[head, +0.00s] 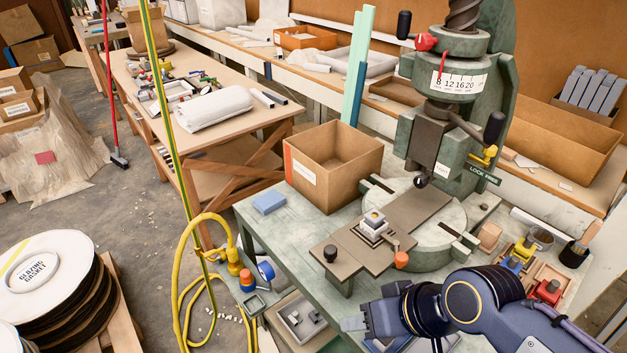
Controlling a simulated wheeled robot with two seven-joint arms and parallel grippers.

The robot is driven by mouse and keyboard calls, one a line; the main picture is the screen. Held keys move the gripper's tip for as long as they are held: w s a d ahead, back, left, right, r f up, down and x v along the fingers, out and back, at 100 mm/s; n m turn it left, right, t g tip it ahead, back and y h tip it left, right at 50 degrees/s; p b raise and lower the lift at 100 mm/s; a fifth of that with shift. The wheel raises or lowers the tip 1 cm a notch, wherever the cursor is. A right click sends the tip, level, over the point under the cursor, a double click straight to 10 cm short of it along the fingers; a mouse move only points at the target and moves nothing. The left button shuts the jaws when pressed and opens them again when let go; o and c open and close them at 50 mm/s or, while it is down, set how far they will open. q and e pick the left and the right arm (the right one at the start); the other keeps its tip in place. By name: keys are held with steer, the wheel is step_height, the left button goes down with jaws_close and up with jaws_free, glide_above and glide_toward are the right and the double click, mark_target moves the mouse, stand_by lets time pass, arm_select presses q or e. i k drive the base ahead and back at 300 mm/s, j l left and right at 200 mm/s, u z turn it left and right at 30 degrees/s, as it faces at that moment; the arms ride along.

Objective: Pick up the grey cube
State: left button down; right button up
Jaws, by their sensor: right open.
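The fly press (470,110) stands on the green bench. On its brown plate sits a small stacked piece (373,226), light grey and dark with a yellowish top; I cannot tell whether it is the grey cube. My right gripper (346,323) comes in from the lower right, in front of the bench. It is open, points left and is apart from the stacked piece. My left gripper is out of view.
A black knob (330,253) and an orange knob (401,259) flank the stacked piece. Small coloured items crowd the right. A yellow hose (178,270) hangs at left.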

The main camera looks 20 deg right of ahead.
mark_target(374, 218)
steer(key=z, duration=1.25)
steer(key=j+u, duration=0.1)
steer(key=u, duration=0.25)
steer(key=k, duration=0.05)
